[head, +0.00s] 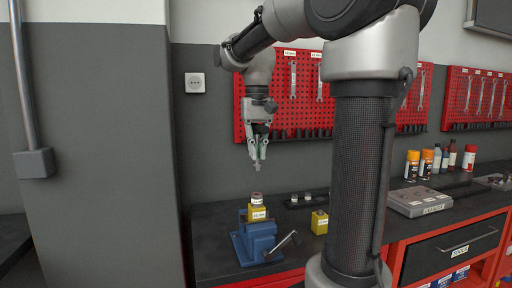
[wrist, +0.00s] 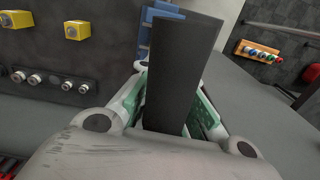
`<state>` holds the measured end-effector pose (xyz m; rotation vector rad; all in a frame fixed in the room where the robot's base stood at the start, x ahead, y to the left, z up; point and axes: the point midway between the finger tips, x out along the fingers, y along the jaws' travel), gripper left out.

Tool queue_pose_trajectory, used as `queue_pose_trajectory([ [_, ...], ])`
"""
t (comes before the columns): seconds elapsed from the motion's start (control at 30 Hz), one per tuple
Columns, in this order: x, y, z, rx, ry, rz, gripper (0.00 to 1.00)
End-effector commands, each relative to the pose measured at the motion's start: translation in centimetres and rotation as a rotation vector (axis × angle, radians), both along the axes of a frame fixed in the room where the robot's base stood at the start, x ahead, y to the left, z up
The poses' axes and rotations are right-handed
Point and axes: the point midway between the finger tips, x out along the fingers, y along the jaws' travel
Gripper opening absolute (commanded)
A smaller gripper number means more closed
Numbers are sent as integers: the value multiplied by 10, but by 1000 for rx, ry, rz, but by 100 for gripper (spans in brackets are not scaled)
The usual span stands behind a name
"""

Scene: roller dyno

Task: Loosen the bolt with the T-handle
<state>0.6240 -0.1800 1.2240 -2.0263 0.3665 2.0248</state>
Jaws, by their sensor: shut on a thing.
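My gripper (head: 257,162) hangs above the bench, fingers down. It is shut on the T-handle: a long dark bar between the green finger pads in the wrist view (wrist: 180,75), and only a small grey tip below the fingers in the head view. The bolt (head: 257,196) is a small whitish and reddish round piece on a labelled yellow block (head: 258,213). That block sits in a blue vise (head: 257,240), below and apart from the gripper. In the wrist view the bar hides the bolt and most of the vise (wrist: 160,10).
Another yellow block (head: 319,222) stands right of the vise. A dark rail with round pieces (head: 300,200) lies behind. The vise's lever (head: 284,242) sticks out to the right. A grey case (head: 419,201) and several bottles stand farther right. Red tool panels hang on the wall.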

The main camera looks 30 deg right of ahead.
Motion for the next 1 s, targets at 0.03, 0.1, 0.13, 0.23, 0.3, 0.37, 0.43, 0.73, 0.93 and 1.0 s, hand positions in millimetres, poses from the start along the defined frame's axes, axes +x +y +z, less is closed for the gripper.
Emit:
queue_pose_trajectory([
  [0.03,0,0,0,0,0,27,0],
  [0.1,1,0,0,0,0,60,0],
  [0.13,1,0,0,0,0,68,0],
  [0.23,1,0,-1,0,0,45,0],
  [0.3,1,0,-3,0,0,-17,0],
  [0.37,1,0,-5,0,0,-99,0],
  [0.43,1,0,-7,0,0,-215,0],
  [0.73,0,0,-21,0,1,-783,0],
  [0.93,1,0,-29,0,0,-1161,0],
  [1.0,1,0,-32,0,0,-1294,0],
])
